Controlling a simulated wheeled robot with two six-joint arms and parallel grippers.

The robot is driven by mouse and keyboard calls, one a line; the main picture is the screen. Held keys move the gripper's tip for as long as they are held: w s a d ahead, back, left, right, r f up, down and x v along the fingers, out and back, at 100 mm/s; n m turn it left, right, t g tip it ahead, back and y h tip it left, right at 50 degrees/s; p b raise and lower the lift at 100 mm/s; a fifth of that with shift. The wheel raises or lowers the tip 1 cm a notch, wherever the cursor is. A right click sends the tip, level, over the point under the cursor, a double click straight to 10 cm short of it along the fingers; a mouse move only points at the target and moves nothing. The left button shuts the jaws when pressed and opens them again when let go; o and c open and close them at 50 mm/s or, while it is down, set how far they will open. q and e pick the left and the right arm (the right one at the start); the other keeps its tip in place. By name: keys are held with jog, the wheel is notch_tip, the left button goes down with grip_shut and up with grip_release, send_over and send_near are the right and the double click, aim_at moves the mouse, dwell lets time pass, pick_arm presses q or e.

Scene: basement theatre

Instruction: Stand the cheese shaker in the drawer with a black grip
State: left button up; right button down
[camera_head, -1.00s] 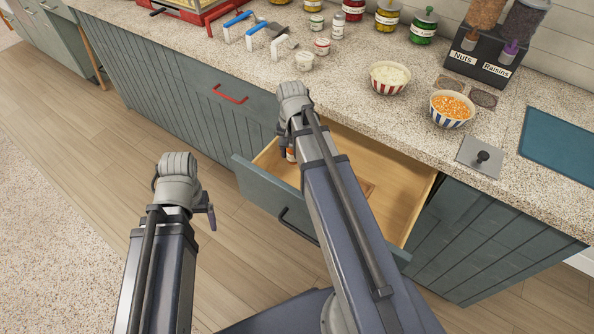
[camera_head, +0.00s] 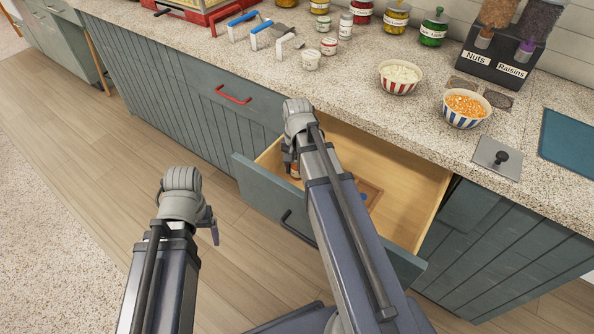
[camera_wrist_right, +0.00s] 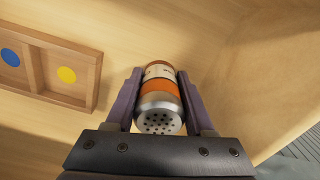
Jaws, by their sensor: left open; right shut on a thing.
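The cheese shaker has an orange and white body and a perforated silver top (camera_wrist_right: 158,98). It sits between the fingers of my right gripper (camera_wrist_right: 155,98), which is shut on it. In the head view my right gripper (camera_head: 291,168) is inside the open drawer (camera_head: 405,200), near its left end; the shaker (camera_head: 295,171) is mostly hidden there by my arm. The drawer has a black grip (camera_head: 298,230) on its front. I cannot tell whether the shaker's base touches the drawer floor. My left gripper (camera_head: 212,226) is open and empty, left of the drawer front over the floor.
A wooden divided tray (camera_wrist_right: 55,70) with blue and yellow discs lies in the drawer beside the shaker. A closed drawer with a red grip (camera_head: 233,95) is to the left. The counter (camera_head: 350,95) above holds bowls, jars and dispensers. The drawer's right part is clear.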

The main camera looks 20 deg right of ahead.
jog(key=shift+c, duration=1.3)
grip_release()
jog(key=shift+r, duration=0.1)
notch_tip(320, 180, up, 12)
jog(key=p, duration=1.2)
